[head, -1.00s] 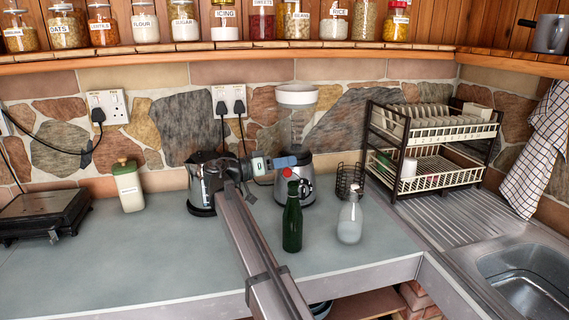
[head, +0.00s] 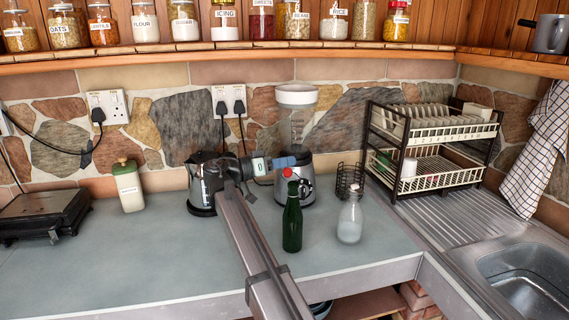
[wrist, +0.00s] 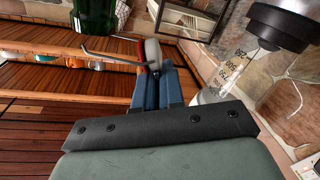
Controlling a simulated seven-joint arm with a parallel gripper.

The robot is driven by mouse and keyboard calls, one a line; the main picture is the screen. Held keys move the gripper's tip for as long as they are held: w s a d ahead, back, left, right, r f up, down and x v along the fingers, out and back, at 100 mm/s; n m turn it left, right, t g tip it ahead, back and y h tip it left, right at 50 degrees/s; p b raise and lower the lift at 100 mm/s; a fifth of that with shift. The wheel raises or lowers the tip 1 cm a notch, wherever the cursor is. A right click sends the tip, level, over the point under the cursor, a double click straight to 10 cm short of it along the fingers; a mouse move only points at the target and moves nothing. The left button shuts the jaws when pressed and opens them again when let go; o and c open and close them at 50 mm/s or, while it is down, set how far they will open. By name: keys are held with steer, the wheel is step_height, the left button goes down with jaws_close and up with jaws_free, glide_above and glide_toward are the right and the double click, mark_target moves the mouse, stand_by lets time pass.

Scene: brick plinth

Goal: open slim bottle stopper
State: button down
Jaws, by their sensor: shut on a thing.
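A slim dark green bottle (head: 292,222) stands upright near the front of the counter. My gripper (head: 287,161) is just above its neck, its blue fingers pointing right. The fingers (wrist: 155,82) are shut on a pale grey stopper (wrist: 153,52) with a red edge in the wrist view. In the head view the stopper's red part (head: 287,172) shows below the fingertips, near the bottle's mouth. A bent wire (wrist: 100,52) runs from the stopper towards the green bottle (wrist: 95,18) at the top of the wrist view. The stopper's exact gap from the mouth is hard to tell.
A clear bottle with white contents (head: 350,222) stands just right of the green one. A blender (head: 296,128) and a kettle (head: 202,185) stand behind. A dish rack (head: 430,145) and sink (head: 525,280) are on the right. The left front counter is clear.

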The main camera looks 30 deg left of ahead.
steer(key=shift+s+d+r+m, duration=0.15)
steer(key=shift+d+m, duration=0.05)
steer(key=shift+m, duration=0.35)
steer(key=shift+s+d+r+m, duration=0.1)
steer(key=shift+d+r+m, duration=0.05)
steer(key=shift+m, duration=0.4)
steer(key=c, duration=1.3)
jaws_free()
steer(key=shift+s, duration=0.1)
steer(key=v, duration=1.3)
steer(key=shift+s+a, duration=0.2)
steer(key=shift+s, duration=0.1)
